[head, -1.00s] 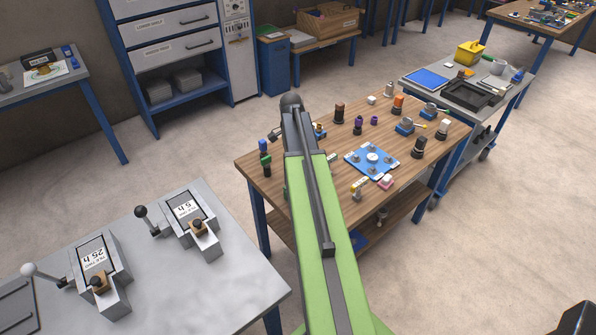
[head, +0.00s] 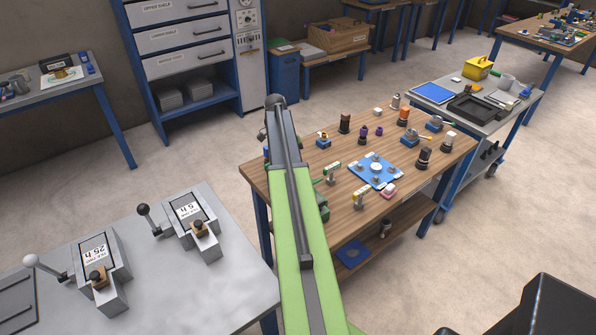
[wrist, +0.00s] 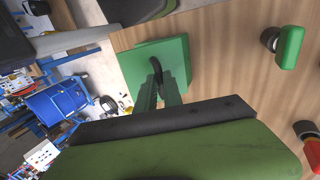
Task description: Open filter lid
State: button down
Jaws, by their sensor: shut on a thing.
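A flat green square piece (wrist: 163,60), which looks like the filter lid, shows in the wrist view above the wooden table top. My gripper (wrist: 158,75) is shut on a dark curved part in front of its face, which looks like its handle. Whether the green piece touches anything beneath it I cannot tell. In the head view my green and grey arm reaches over the left end of the wooden table (head: 285,178) and hides the gripper's tips.
A blue plate with fittings (head: 376,170) and several small knobbed parts stand on the table, right of my arm. A grey bench (head: 225,275) with two levered boxes is at the lower left. A green-capped part (wrist: 287,47) lies to the right in the wrist view.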

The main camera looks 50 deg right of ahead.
jog(key=c, duration=1.5)
grip_release()
jog(key=shift+s+d+r, duration=0.1)
jog(key=shift+s+d, duration=0.3)
jog(key=shift+w, duration=0.1)
jog(key=p+v, duration=1.5)
jog(key=v, duration=0.2)
jog(key=shift+w+a+r, duration=0.1)
jog(key=shift+a, duration=0.05)
